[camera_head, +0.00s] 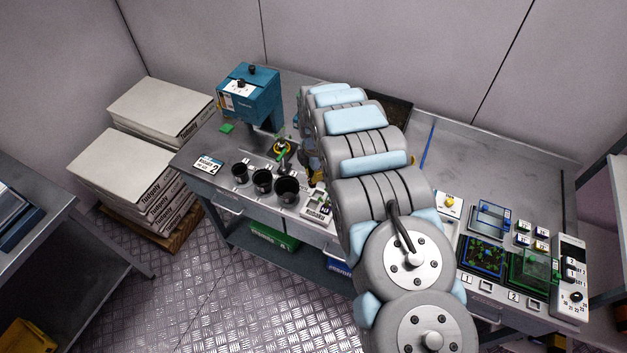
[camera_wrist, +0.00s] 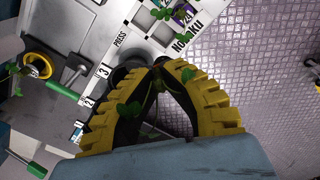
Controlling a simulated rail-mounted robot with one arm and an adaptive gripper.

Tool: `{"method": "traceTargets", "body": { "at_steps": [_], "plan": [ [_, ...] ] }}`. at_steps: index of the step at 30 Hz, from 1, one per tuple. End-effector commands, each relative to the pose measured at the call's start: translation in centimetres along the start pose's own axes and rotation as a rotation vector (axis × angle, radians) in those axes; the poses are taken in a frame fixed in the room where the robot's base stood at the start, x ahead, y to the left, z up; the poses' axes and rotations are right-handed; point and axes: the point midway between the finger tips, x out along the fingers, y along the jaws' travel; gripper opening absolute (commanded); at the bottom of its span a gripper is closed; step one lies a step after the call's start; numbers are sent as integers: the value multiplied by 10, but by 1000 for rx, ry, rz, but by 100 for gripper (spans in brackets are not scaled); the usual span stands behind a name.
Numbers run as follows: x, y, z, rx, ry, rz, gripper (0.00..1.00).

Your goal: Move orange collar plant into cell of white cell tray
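My gripper (camera_wrist: 160,68) has yellow ribbed fingers, and their tips come together in the wrist view. Green leaves (camera_wrist: 128,110) lie in front of the fingers, so a small plant appears to be pinched between them. Its collar is hidden, and I cannot make out an orange one. The white cell tray (camera_wrist: 147,20) is at the top of the wrist view, beyond the fingertips, with small plants in some cells. In the head view the tray (camera_head: 318,209) is partly hidden by my arm, which also mostly covers the gripper.
Several black pots (camera_head: 263,182) stand in a row left of the tray. A teal machine (camera_head: 250,95) stands at the back left. A yellow ring (camera_wrist: 38,66) and a green-handled tool (camera_wrist: 62,90) lie left of the gripper. Trays with clear covers (camera_head: 486,256) are at the right.

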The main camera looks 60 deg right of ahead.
Motion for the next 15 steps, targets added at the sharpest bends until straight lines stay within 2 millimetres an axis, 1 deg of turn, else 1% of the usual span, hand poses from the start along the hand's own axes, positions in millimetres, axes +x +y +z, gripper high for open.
{"method": "traceTargets", "body": {
  "at_steps": [1,10,15],
  "plan": [
    [3,1,0,7,-1,-2,0],
    [5,0,4,26,-4,-10,0],
    [10,0,4,26,-4,-10,0]
  ]
}}
